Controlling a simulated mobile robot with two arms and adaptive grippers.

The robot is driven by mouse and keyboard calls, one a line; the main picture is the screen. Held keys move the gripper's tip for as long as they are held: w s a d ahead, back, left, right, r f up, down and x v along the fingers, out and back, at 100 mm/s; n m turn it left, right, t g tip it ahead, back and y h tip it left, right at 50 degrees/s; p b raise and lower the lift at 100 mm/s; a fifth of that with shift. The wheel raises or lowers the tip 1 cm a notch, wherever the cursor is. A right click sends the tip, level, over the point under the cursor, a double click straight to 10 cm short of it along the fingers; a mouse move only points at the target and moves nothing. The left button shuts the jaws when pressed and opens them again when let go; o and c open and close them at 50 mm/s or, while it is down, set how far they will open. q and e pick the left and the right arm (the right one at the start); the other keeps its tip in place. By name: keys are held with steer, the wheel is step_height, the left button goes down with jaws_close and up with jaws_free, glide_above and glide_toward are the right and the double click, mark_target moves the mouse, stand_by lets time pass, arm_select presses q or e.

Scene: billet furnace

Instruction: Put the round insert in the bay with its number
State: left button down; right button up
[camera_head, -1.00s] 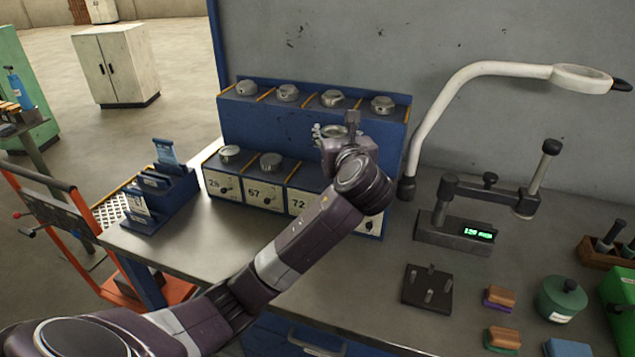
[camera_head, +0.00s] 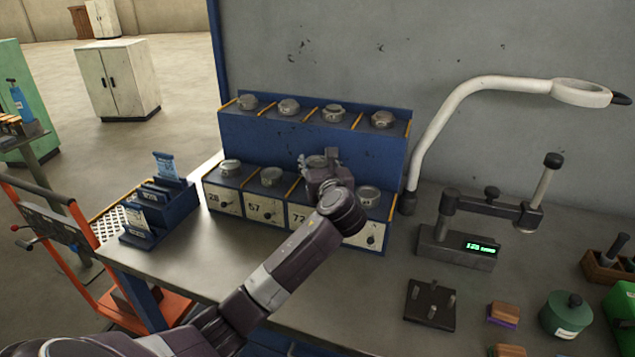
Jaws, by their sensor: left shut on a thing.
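My left gripper (camera_head: 322,172) is shut on a round metal insert (camera_head: 316,160), which is partly hidden by the fingers. It is at the third lower bay of the blue rack (camera_head: 300,142), the bay labelled 72 (camera_head: 298,217). I cannot tell whether the insert touches the bay floor. Several inserts (camera_head: 288,106) sit in the upper row. The held insert's number cannot be read.
A gauge with a green display (camera_head: 455,245) and a white lamp arm (camera_head: 440,130) stand right of the rack. A dark pegged plate (camera_head: 430,303) and a green pot (camera_head: 566,314) lie in front. A blue card holder (camera_head: 160,205) stands at left.

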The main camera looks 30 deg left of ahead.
arm_select(q)
steer(key=shift+f, duration=0.9)
step_height(320, 180, down, 4)
steer(key=shift+f, duration=0.1)
steer(key=c, duration=1.1)
jaws_free()
arm_select(e)
steer(key=shift+d, duration=0.4)
arm_select(q)
steer(key=shift+s+d, duration=0.45)
steer(key=b+v, duration=0.1)
steer(key=v, duration=1)
arm_select(e)
steer(key=shift+a+f, duration=0.2)
steer(key=shift+f, duration=0.45)
arm_select(q)
steer(key=shift+a, duration=0.1)
arm_select(e)
steer(key=shift+d, duration=0.15)
